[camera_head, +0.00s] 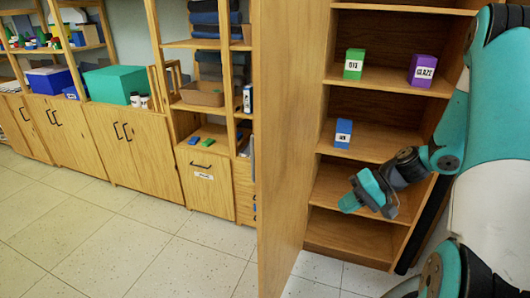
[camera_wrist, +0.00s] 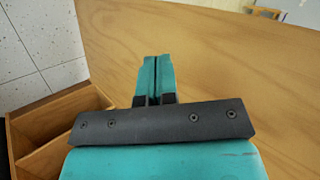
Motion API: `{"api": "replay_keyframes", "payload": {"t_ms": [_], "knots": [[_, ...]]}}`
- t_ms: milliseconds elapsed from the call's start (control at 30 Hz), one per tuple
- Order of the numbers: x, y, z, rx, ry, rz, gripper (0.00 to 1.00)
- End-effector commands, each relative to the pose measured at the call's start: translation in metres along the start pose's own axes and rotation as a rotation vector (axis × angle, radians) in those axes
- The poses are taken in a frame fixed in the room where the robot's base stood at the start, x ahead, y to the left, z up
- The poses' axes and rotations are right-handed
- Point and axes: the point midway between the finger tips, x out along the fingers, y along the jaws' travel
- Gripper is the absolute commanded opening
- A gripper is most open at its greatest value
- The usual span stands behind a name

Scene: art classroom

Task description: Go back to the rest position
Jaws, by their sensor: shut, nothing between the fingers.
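My gripper (camera_head: 366,192) is in the head view, in front of the lower shelves of an open wooden cabinet (camera_head: 375,141). It points to the left, toward the cabinet's open door (camera_head: 285,130). In the wrist view my gripper (camera_wrist: 156,58) has its two teal fingers together with nothing between them. A wide wooden panel (camera_wrist: 215,60) fills much of the view beyond the fingers.
A green box (camera_head: 353,64) and a purple box (camera_head: 423,70) labelled GLAZE stand on the upper shelf. A blue box (camera_head: 343,134) stands on the shelf below. Wooden cupboards (camera_head: 130,150) line the left wall. The tiled floor (camera_head: 120,240) at left is clear.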

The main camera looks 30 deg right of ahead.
Motion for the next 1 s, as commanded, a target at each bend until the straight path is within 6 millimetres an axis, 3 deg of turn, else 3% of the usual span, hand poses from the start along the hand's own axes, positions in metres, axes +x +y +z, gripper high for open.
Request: {"api": "replay_keyframes", "payload": {"t_ms": [167, 267, 367, 500, 600, 700, 833, 1000], "knots": [[0.001, -0.006, 0.001, -0.015, -0.01, 0.007, 0.0], [0.006, -0.034, 0.005, -0.083, -0.057, 0.041, 0.0], [0.014, -0.085, 0.021, -0.21, -0.14, 0.105, 0.0], [0.025, -0.165, 0.072, -0.441, -0.264, 0.212, 0.0], [0.027, -0.21, 0.12, -0.607, -0.329, 0.273, 0.0], [0.023, -0.239, 0.169, -0.757, -0.372, 0.318, 0.0], [0.012, -0.257, 0.218, -0.905, -0.399, 0.347, 0.0], [0.002, -0.262, 0.248, -0.997, -0.411, 0.358, 0.0]]}}
